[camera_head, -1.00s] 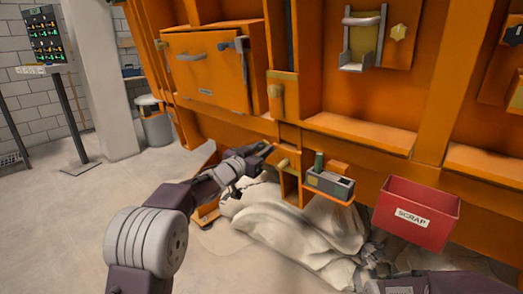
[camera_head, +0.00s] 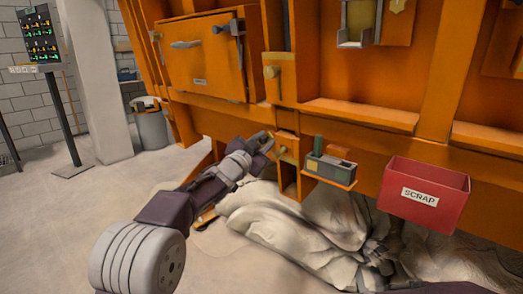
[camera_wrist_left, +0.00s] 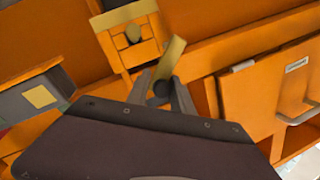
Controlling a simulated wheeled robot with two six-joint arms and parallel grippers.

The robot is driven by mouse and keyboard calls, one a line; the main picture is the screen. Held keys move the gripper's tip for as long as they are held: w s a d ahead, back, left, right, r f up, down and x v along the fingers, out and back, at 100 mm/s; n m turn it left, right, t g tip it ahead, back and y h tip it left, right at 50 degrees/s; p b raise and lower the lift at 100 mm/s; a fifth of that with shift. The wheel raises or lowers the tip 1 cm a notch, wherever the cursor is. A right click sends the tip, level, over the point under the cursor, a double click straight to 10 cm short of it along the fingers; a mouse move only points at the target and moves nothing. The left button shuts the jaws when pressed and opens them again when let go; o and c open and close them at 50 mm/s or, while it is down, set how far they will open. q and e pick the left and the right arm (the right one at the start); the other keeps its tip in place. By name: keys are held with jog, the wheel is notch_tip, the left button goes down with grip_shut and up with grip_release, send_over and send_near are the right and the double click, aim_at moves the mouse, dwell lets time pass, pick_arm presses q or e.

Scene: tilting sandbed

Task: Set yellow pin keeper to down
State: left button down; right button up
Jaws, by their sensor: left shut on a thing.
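The yellow pin keeper (camera_head: 283,153) is a small brass-yellow lever on the orange frame, low in the middle of the head view. In the left wrist view the yellow bar (camera_wrist_left: 173,50) stands tilted from a dark round knob between my fingertips. My left gripper (camera_head: 267,142) is at the keeper and shut on it; the fingers also show in the left wrist view (camera_wrist_left: 162,92). They partly hide the keeper's lower end. My right gripper (camera_head: 378,257) is low near the pale sand bags, away from the keeper; its jaws are too unclear to tell.
A grey box (camera_head: 330,167) with a green item sits on a small orange ledge just right of the keeper. A red scrap bin (camera_head: 425,195) is further right. An orange door (camera_head: 203,62) and another yellow latch (camera_head: 271,72) are above. Open floor lies left.

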pick_arm(q)
jog(key=shift+s+d+f+m+b, duration=0.1)
jog(key=shift+d+f+m+b, duration=0.2)
jog(key=shift+f+m+b, duration=0.65)
pick_arm(e)
jog(key=shift+f, duration=1.6)
pick_arm(q)
jog(key=shift+r, duration=0.3)
jog(key=c, duration=1.3)
grip_release()
jog(key=shift+r, duration=0.1)
jog(key=shift+c, duration=0.2)
jog(key=shift+r, duration=0.1)
